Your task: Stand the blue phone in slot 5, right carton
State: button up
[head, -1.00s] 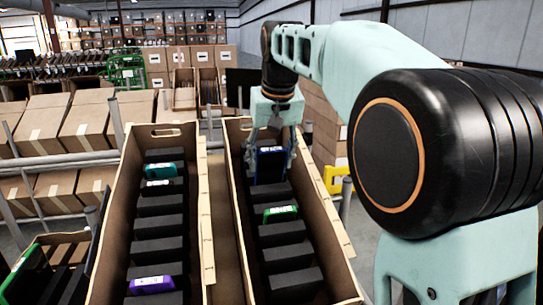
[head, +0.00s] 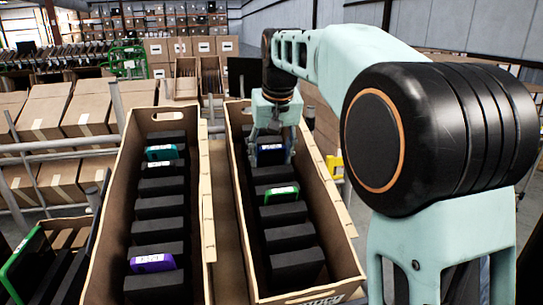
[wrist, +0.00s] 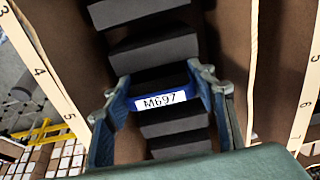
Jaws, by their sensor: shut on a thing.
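The blue phone (head: 270,156), with a white label reading M697, also shows in the wrist view (wrist: 165,98). It is low between black foam blocks in the right carton (head: 337,228), with mainly its labelled top part in sight. Its lower part is hidden by the foam. My gripper (head: 271,148) is shut on the phone, one finger at each side edge, as the wrist view also shows (wrist: 160,90). In the wrist view the phone lies across from the carton's left rim near the printed 5. I cannot tell whether it touches the slot's bottom.
A green phone (head: 281,194) stands nearer in the right carton. The left carton (head: 109,243) holds a teal phone (head: 165,153) and a purple phone (head: 152,262) among black foam blocks. The right carton's side walls rise close beside my gripper.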

jog(key=shift+s+f, duration=0.1)
jog(key=shift+f, duration=0.6)
jog(key=o, duration=1)
jog(key=shift+o, duration=0.8)
jog(key=shift+w+f, duration=0.2)
jog(key=shift+w, duration=0.1)
jog(key=shift+s+r, duration=0.1)
jog(key=shift+r, duration=0.05)
jog(key=v, duration=1.2)
jog(key=shift+w+r, duration=0.2)
jog(key=shift+w, duration=0.1)
